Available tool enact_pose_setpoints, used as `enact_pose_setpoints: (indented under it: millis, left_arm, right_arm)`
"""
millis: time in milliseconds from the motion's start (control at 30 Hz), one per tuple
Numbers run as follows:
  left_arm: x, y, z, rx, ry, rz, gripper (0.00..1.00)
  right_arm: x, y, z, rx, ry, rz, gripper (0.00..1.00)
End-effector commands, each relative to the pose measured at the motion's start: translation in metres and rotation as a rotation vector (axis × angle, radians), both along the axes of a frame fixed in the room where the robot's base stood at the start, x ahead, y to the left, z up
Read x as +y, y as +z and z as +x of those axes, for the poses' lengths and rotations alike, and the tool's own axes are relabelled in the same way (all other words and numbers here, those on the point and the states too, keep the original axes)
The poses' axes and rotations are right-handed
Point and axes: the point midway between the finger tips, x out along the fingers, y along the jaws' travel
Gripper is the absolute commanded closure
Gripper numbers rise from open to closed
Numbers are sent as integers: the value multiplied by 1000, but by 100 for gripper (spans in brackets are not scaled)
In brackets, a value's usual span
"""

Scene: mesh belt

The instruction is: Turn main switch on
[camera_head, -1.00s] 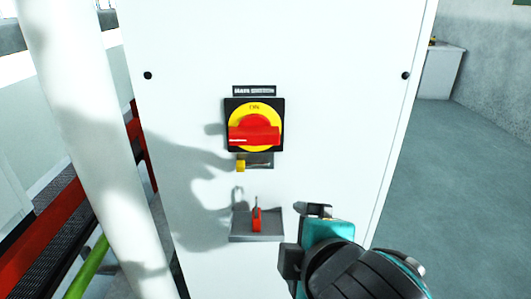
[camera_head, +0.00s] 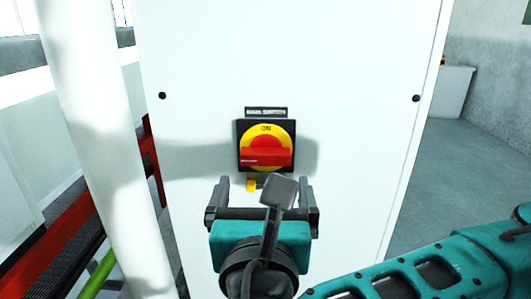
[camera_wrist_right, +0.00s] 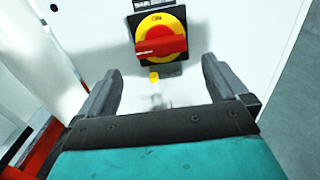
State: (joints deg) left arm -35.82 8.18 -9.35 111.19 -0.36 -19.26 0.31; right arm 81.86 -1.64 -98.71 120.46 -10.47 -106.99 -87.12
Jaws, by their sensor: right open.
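The main switch (camera_head: 266,152) is a red rotary handle on a yellow disc in a black square plate, set in a white cabinet front. Its handle lies horizontal, and "ON" is written above it. It also shows in the right wrist view (camera_wrist_right: 160,43). A small yellow tab (camera_head: 251,186) sits just below the plate. My right gripper (camera_head: 262,187) is open and empty, just below the switch and apart from it, with its fingers pointing at the cabinet. My left gripper is not in view.
The white cabinet (camera_head: 350,80) fills the middle. A thick white post (camera_head: 95,140) stands at the left, with a red rail (camera_head: 65,222) and a green rail (camera_head: 97,273) beside it. Grey floor (camera_head: 460,170) is open at the right.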

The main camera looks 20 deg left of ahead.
Motion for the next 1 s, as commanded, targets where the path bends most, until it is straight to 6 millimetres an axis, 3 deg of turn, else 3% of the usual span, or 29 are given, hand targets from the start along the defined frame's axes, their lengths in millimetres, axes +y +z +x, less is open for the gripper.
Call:
enact_pose_setpoints:
  millis: [300,500,700,1000]
  left_arm:
    - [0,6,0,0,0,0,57]
    - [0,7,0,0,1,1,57]
    - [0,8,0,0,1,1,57]
    - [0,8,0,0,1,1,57]
  right_arm:
    - [17,1,65,1,-4,3,0]
    - [26,1,92,2,-2,4,0]
    - [30,1,104,3,0,5,0]
    - [30,0,105,4,1,5,2]
